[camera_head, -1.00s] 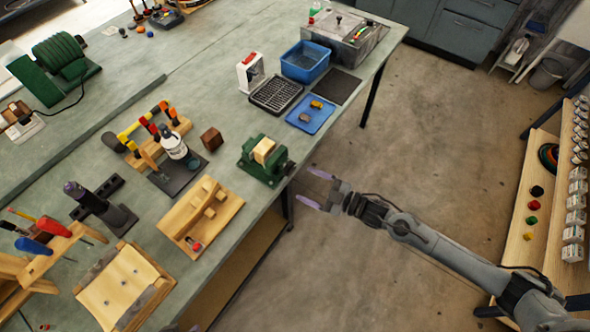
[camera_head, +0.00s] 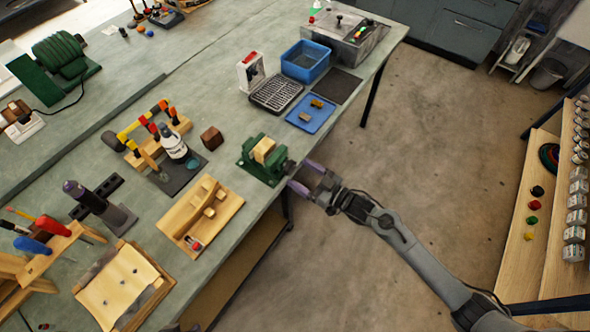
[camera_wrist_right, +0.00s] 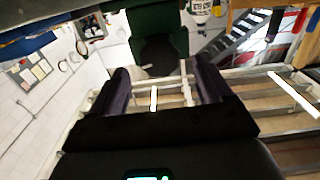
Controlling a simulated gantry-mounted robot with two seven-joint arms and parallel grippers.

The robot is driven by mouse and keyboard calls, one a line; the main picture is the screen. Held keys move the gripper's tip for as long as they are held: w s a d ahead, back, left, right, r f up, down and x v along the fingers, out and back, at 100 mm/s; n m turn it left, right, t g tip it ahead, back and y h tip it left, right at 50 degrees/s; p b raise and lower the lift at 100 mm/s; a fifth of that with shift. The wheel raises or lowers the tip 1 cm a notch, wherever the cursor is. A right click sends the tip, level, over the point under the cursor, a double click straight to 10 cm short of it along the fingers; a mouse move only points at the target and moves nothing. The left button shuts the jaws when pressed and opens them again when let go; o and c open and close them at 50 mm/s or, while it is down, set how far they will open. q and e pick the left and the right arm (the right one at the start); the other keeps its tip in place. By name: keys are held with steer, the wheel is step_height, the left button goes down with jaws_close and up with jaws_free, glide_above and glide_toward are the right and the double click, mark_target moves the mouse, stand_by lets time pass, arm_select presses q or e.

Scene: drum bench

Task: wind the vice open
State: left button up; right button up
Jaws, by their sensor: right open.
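The green vice (camera_head: 250,172) is mounted at the bench's front edge, with a pale wooden block (camera_head: 264,150) between its jaws. Its grey screw end (camera_head: 289,167) faces the room. My right gripper (camera_head: 302,175) is open, its two purple fingers pointing at that end from just off the bench edge. In the right wrist view, the green vice body (camera_wrist_right: 158,18) and a dark round part fill the top, ahead of the open fingers (camera_wrist_right: 161,78). A thin pale bar shows between the fingers; whether it is the vice handle I cannot tell. My left gripper is out of view.
A blue tray (camera_head: 323,122) with two small blocks, a black rack (camera_head: 276,93) and a blue bin (camera_head: 305,60) stand beyond the vice. A wooden jig (camera_head: 225,215) lies nearer on the bench (camera_head: 235,250). Open floor is to the right, before a wooden shelf (camera_head: 520,260).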

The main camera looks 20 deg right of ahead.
mark_target(292, 169)
steer(key=shift+x, duration=1.6)
steer(key=shift+c, duration=0.2)
steer(key=c, duration=1)
steer(key=shift+n, duration=0.5)
